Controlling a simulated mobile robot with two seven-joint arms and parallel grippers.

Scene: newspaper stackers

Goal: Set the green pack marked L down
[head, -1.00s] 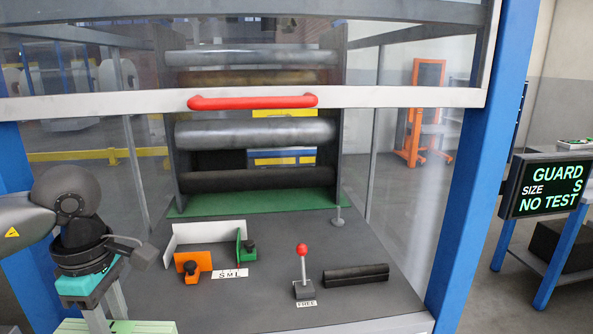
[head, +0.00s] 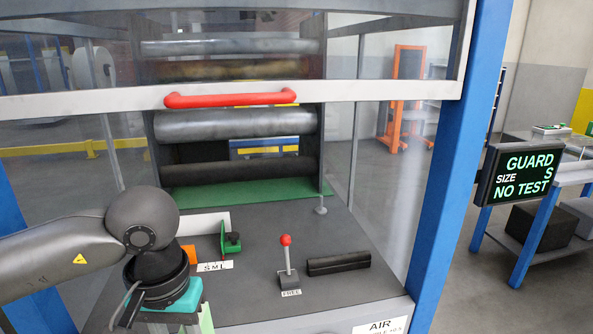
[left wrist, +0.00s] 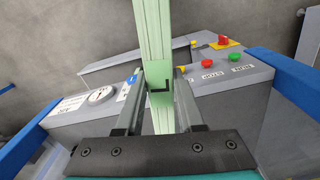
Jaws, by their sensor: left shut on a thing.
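Only a thin strip of the green pack (head: 206,319) shows there. What lies under the pack is out of view. My right gripper is not in view.
The machine table (head: 255,252) bears an orange stop (head: 187,254), a green stop (head: 230,243), a red-knobbed lever (head: 287,262) and a dark bar (head: 338,263). A guard with a red handle (head: 230,99) is above. A screen (head: 519,175) reads GUARD, SIZE S, NO TEST.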

